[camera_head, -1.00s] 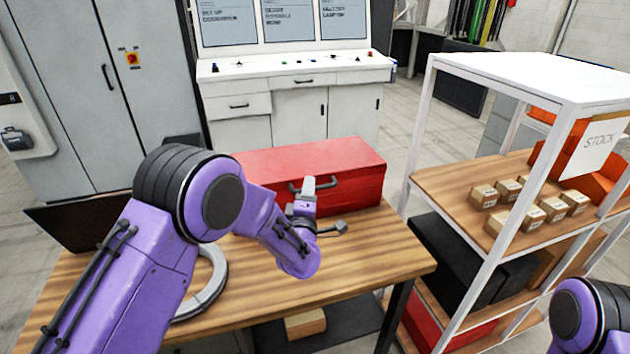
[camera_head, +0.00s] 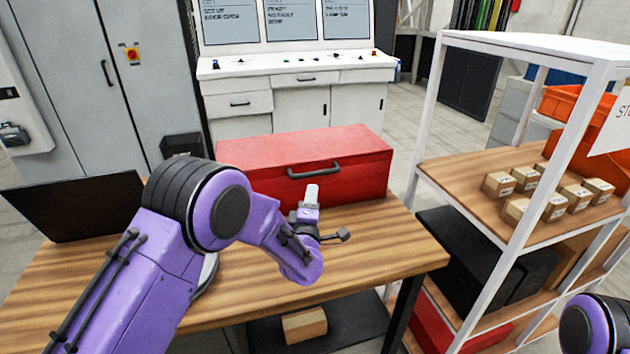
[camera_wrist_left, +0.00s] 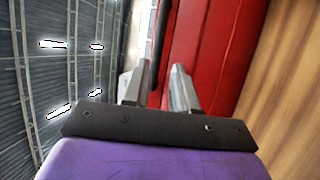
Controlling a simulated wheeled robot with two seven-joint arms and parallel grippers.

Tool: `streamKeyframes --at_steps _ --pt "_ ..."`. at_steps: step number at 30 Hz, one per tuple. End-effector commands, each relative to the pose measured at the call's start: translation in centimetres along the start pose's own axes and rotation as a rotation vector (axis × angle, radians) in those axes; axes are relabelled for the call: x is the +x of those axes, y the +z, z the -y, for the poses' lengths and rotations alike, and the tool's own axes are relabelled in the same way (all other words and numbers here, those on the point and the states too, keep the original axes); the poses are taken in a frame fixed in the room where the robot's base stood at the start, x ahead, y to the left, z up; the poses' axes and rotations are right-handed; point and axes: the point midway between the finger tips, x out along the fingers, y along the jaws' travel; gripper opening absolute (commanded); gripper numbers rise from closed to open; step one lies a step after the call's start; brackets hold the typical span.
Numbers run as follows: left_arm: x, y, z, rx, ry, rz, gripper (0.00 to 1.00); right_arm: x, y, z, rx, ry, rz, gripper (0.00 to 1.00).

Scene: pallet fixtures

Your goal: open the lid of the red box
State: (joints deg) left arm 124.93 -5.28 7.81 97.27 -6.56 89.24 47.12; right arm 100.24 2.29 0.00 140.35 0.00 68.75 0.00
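The red box (camera_head: 340,190) stands on the wooden table, and its lid (camera_head: 300,146) is closed. A dark handle (camera_head: 314,170) is on its front. My left gripper (camera_head: 312,192) is in front of the box, with its tips just below the handle. In the left wrist view, the two fingers (camera_wrist_left: 158,88) are apart with nothing held between them. The dark handle (camera_wrist_left: 160,45) shows beyond them, in line with the gap, and the red box (camera_wrist_left: 212,50) fills the middle right. My right gripper is out of view.
The wooden table (camera_head: 375,245) has bare top in front of the box. A dark open laptop-like panel (camera_head: 80,205) stands at left. A white-framed shelf (camera_head: 440,170) with small cartons (camera_head: 515,208) and orange bins stands close on the right. A white console (camera_head: 250,85) is behind.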

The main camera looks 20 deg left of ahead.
Motion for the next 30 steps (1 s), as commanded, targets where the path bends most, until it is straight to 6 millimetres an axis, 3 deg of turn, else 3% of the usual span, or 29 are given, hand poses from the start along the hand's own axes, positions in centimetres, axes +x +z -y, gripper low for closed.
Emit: streamKeyframes --at_steps 6,12,24,27,30 --pt "5.0 -0.2 -0.7 0.0 0.002 -0.003 0.27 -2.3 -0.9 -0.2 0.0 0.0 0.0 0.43" --pt "8.3 -0.1 -0.4 0.0 0.001 -0.002 0.27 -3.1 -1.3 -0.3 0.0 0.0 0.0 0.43" --pt "9.4 -0.1 -0.2 0.0 0.001 -0.001 0.27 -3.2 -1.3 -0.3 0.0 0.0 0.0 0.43" --pt "9.4 -0.1 -0.2 0.001 0.001 -0.001 0.0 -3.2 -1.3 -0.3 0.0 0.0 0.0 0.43" --pt "9.4 -0.1 -0.2 0.001 0.001 -0.001 0.0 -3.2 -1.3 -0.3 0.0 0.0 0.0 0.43"
